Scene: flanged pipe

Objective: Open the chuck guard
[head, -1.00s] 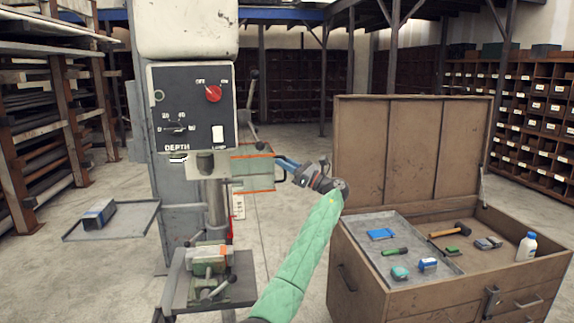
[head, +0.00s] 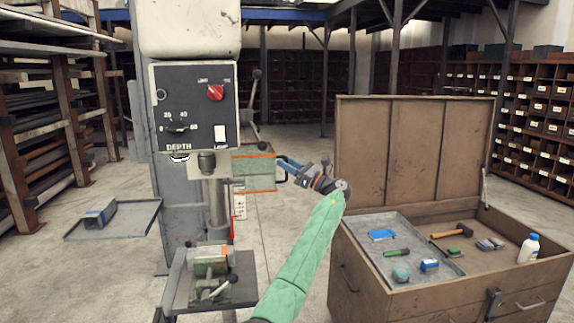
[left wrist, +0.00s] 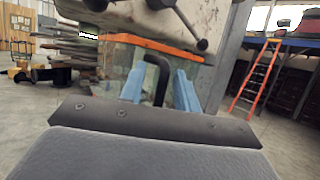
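The chuck guard (head: 254,168) is a clear panel with orange edges. It stands out to the right of the drill press's chuck (head: 207,162), which shows uncovered in the head view. In the left wrist view the guard (left wrist: 118,58) shows its orange top edge and a black bent handle (left wrist: 157,72). My left gripper (head: 281,162) is at the guard's right end. Its two blue fingers (left wrist: 157,90) stand apart on either side of the handle, with gaps visible, so it looks open around it. My right gripper is in neither view.
The drill press's control panel (head: 194,108) and feed levers (head: 255,105) are above and near the guard. A vise (head: 209,270) sits on the table below. A side tray (head: 135,216) is at left. An open wooden tool chest (head: 372,282) stands close on the right.

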